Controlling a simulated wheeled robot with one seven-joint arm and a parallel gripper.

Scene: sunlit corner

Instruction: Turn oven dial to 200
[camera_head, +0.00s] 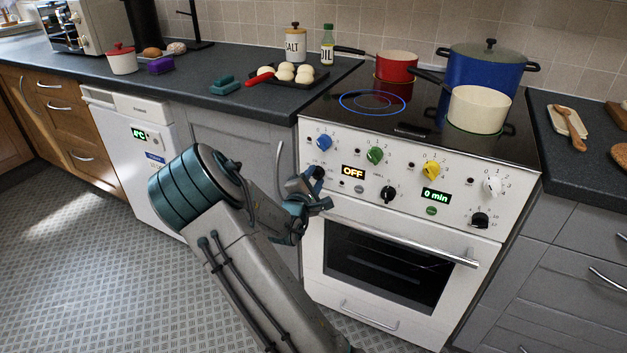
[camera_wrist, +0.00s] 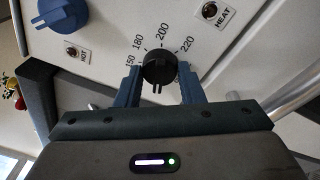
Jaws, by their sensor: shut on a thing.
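The black oven dial (camera_wrist: 159,68) is on the white front panel in the wrist view, with 150, 180, 200 and 220 printed around its upper side. My gripper (camera_wrist: 160,85) is shut on it, one blue finger on each side. I cannot tell for sure which number the dial points to. In the head view my gripper (camera_head: 314,186) is at the left end of the oven (camera_head: 345,215) panel, below the blue knob (camera_head: 323,142), and it hides the dial. The oven display (camera_head: 353,171) reads OFF.
Other knobs are close by: green (camera_head: 375,155), black (camera_head: 388,194) and yellow (camera_head: 432,170). A HOT lamp (camera_wrist: 77,52) and a HEAT lamp (camera_wrist: 214,13) flank the dial. The oven door handle (camera_head: 415,242) runs below the panel. Pots stand on the hob above.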

